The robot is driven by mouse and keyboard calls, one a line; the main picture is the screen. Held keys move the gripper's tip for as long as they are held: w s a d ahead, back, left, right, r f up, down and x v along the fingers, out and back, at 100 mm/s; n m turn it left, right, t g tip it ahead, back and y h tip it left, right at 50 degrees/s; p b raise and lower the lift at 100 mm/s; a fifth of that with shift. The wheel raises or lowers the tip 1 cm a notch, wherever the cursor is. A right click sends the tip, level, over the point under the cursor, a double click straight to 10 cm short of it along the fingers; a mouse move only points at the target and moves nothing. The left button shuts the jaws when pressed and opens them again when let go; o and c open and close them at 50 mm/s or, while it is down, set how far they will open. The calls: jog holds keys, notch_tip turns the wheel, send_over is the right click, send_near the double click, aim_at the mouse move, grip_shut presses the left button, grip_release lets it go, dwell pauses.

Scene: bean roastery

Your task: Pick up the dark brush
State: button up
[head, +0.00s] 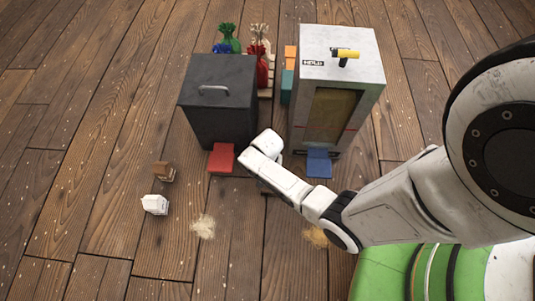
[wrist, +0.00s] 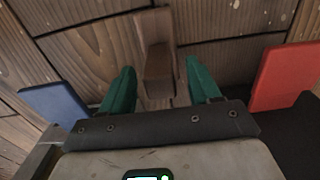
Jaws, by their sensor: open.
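In the wrist view a brown, elongated, block-like thing, likely the dark brush (wrist: 159,62), lies on the floor between the fingertips of my gripper (wrist: 160,78). The green fingers are spread to either side of it, with a gap visible on both sides. I cannot tell how high the fingertips are above the floor. In the head view a dark patch (head: 265,187) shows beneath my arm, mostly hidden, and may be the same brush. My fingers are hidden by my arm in that view.
A black bin (head: 220,105) with a red pedal (head: 221,158) and a grey-white cabinet (head: 337,75) with a blue pedal (head: 319,163) stand close by. A brown block (head: 164,171), a white pack (head: 154,204) and a pale heap (head: 203,227) lie left on open floor.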

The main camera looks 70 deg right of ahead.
jog(key=shift+f, duration=0.65)
grip_shut()
